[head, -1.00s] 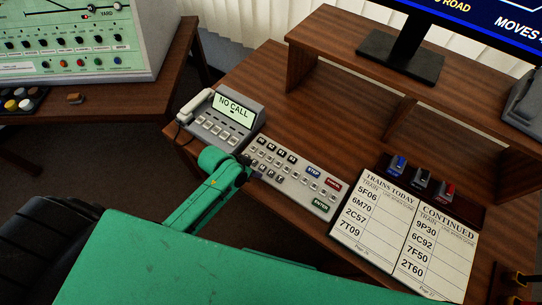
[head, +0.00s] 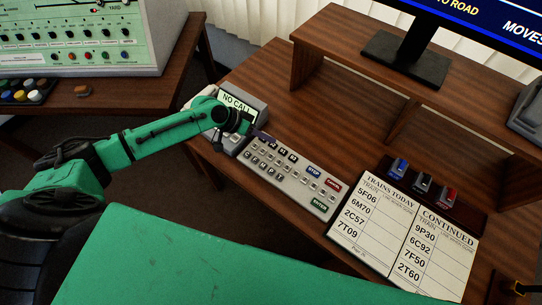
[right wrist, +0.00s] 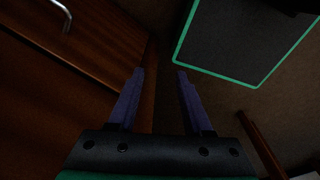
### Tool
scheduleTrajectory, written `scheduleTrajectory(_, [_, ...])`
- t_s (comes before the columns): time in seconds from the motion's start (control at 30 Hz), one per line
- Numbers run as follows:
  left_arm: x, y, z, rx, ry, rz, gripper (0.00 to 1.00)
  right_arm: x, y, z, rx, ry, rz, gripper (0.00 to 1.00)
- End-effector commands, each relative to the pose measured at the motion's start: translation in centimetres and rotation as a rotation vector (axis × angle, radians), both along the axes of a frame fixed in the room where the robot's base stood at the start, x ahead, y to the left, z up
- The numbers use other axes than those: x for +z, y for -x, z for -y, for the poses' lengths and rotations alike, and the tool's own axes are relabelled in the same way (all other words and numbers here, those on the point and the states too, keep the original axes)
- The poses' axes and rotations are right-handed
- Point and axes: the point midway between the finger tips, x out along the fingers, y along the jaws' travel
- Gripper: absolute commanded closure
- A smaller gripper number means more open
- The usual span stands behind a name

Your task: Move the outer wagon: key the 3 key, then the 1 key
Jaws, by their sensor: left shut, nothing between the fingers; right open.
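The grey keypad panel (head: 291,180) lies on the wooden desk, with rows of small dark and light keys and blue, red and green keys at its right end. The key markings are too small to tell the 3 key from the 1 key. My left gripper (head: 254,132) is shut and empty over the panel's far left corner, beside the phone. Whether it touches a key cannot be told. My right gripper (right wrist: 160,76) is open and empty in the right wrist view, with dark floor and a wooden cabinet beyond. No wagon is seen.
The phone (head: 239,101), with a "NO CALL" screen, is partly hidden behind my left arm. Train list pages (head: 372,212) lie right of the panel, below blue, black and red levers (head: 423,183). A monitor (head: 470,20) stands on the shelf. A green control panel (head: 85,45) is at far left.

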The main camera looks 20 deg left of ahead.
Motion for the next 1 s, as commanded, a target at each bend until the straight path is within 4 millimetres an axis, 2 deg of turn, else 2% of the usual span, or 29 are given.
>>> scheduleTrajectory(0.4, [-6.3,0.0,-0.1,0.002,-0.001,-0.001,1.0,-5.9,0.0,-0.4,0.0,-0.005,0.0,0.5])
scheduleTrajectory(0.53, [-7.9,0.0,0.0,0.001,0.0,-0.001,1.0,-7.2,0.0,-0.4,0.0,-0.005,0.0,0.5])
scheduleTrajectory(0.67, [-8.5,0.0,0.0,0.0,0.0,0.0,1.0,-7.7,0.0,-0.3,0.001,-0.004,0.0,0.5])
scheduleTrajectory(1.0, [-8.4,0.0,0.0,0.0,0.0,0.0,1.0,-7.5,0.0,0.0,0.003,0.0,-0.001,0.5])
